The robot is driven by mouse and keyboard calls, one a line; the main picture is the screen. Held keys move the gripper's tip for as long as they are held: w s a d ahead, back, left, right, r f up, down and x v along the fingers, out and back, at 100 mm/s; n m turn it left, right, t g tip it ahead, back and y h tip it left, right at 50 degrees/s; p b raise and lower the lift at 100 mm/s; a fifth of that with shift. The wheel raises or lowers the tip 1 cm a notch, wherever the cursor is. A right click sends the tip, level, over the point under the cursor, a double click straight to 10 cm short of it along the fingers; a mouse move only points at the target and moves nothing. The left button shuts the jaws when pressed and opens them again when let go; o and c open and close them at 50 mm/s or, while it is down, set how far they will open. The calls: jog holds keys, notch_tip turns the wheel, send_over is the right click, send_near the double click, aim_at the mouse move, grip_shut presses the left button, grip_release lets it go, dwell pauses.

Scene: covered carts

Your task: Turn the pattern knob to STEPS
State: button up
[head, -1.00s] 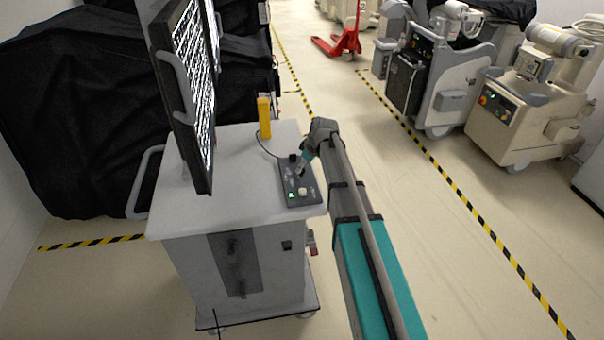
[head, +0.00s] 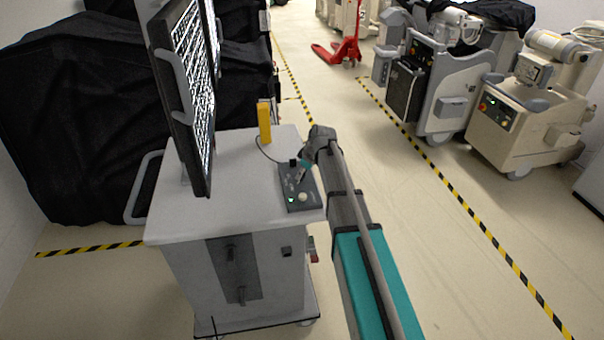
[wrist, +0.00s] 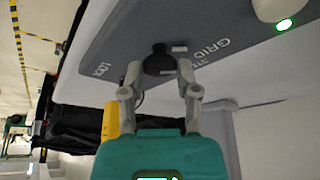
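The control panel (head: 287,182) is a dark grey plate on the white cart top, and it also shows in the wrist view (wrist: 120,45). The black pattern knob (wrist: 157,60) stands on it, with the printed words GRID and LOCK and a partly hidden label around it. My gripper (wrist: 158,68) is open, with one fingertip on each side of the knob and small gaps showing. Which label the knob points to cannot be told. In the head view my gripper (head: 304,166) is small and partly hides the panel's far end.
A white button (wrist: 275,8) and a lit green lamp (wrist: 284,25) are on the same panel. A monitor (head: 183,90) and a yellow upright object (head: 264,123) stand on the cart top (head: 235,205). Black-covered equipment (head: 70,110) is behind; open floor lies right.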

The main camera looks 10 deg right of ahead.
grip_shut()
jog(key=shift+m, duration=0.4)
jog(key=m+h, duration=0.1)
jog(key=m, duration=0.2)
jog(key=shift+s+a+t, duration=0.1)
jog(key=shift+s+t, duration=0.05)
jog(key=shift+t, duration=0.25)
jog(key=m+h, duration=0.2)
jog(key=m, duration=0.3)
jog(key=o, duration=0.8)
grip_release()
jog(key=shift+c, duration=0.2)
